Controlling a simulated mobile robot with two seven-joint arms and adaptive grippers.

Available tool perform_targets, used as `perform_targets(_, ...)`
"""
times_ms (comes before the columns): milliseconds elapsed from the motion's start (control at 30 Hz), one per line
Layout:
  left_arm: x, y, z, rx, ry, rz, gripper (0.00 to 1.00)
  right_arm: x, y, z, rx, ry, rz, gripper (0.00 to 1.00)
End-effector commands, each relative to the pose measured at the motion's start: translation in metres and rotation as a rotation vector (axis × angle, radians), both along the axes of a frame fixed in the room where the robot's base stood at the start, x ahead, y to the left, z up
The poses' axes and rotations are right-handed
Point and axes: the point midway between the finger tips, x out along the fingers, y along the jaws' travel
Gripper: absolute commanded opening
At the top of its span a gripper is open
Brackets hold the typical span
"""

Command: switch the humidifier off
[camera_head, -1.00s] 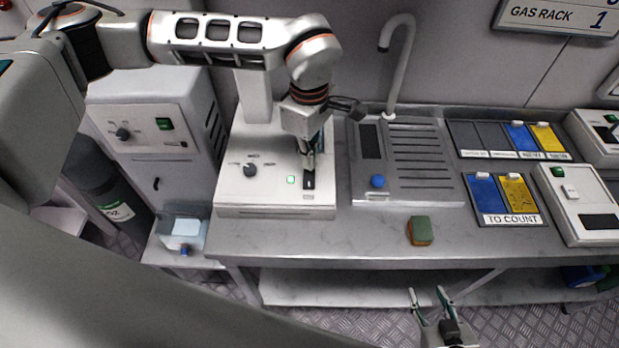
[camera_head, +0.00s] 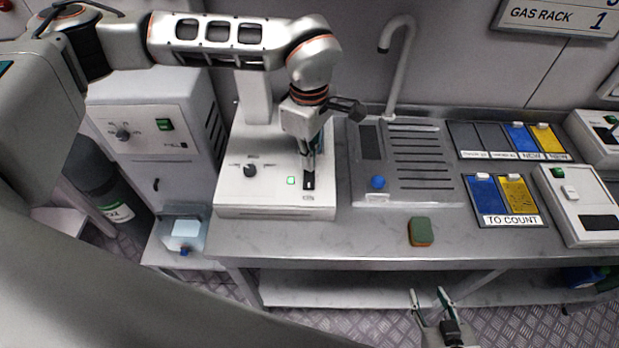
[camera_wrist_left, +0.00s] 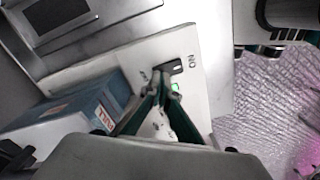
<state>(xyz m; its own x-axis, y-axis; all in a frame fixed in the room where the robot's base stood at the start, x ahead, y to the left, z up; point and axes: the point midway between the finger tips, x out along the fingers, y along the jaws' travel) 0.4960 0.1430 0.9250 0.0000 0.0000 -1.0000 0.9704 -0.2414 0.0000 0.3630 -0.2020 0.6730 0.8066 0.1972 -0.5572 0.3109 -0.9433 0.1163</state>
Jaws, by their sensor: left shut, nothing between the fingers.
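A white bench unit (camera_head: 270,190) with a black dial, a lit green lamp (camera_head: 291,181) and a black switch (camera_head: 308,182) stands at the left end of the bench. I cannot read a name on it; I take it as the humidifier. My left gripper (camera_head: 308,166) is shut and empty, pointing down just over the switch. In the left wrist view the closed fingertips (camera_wrist_left: 160,78) are beside the dark switch (camera_wrist_left: 173,67), near the word ON and the green lamp (camera_wrist_left: 175,87). I cannot tell whether they touch it. My right gripper (camera_head: 433,298) is open and empty, in front of the bench.
A green and brown sponge (camera_head: 420,231) lies near the bench's front edge. Blue and yellow cards sit in the TO COUNT tray (camera_head: 512,220). A cabinet (camera_head: 150,125) stands left.

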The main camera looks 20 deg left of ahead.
Motion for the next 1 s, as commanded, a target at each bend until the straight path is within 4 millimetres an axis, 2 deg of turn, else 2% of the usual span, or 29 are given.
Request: perform_targets(1000,0.0,0.0,-0.012,0.0,0.0,0.0,0.0,0.0,0.001,-0.007,0.001,0.0,0.0,0.4)
